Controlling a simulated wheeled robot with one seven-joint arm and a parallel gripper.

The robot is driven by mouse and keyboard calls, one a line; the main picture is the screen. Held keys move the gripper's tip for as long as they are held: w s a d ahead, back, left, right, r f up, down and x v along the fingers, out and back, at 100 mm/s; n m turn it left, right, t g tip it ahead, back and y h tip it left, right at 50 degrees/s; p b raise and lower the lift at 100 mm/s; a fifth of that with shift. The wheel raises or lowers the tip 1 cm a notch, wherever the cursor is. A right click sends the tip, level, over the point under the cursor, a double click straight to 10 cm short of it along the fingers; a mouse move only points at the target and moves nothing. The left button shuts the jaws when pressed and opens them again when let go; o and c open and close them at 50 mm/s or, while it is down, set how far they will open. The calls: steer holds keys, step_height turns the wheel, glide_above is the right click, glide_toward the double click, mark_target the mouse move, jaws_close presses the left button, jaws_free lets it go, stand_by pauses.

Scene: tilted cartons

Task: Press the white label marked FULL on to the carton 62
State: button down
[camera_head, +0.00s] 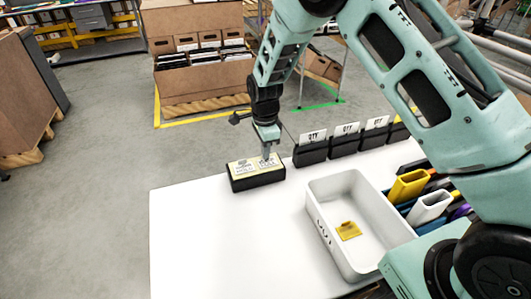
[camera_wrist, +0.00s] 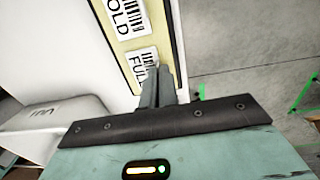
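The white label marked FULL (camera_wrist: 138,62) lies on the yellow top of a black block (camera_head: 258,181), beside another white label ending in OLD (camera_wrist: 126,18). My gripper (camera_head: 266,158) points down at the right part of the block's top. In the wrist view its two fingers (camera_wrist: 158,72) are close together, with tips over the right edge of the FULL label and covering part of it. I cannot tell whether they touch the label, and nothing is visibly held. No carton number 62 is readable in either view.
A white tray (camera_head: 318,226) with a yellow piece (camera_head: 348,231) stands on the white table (camera_head: 215,250). Black blocks with QTY cards (camera_head: 346,131) line the far edge. Yellow and white handled items (camera_head: 407,187) lie right.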

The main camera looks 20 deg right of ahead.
step_height(320, 180, up, 7)
steer(key=p, duration=0.5)
stand_by(1.1)
steer(key=shift+w, duration=0.1)
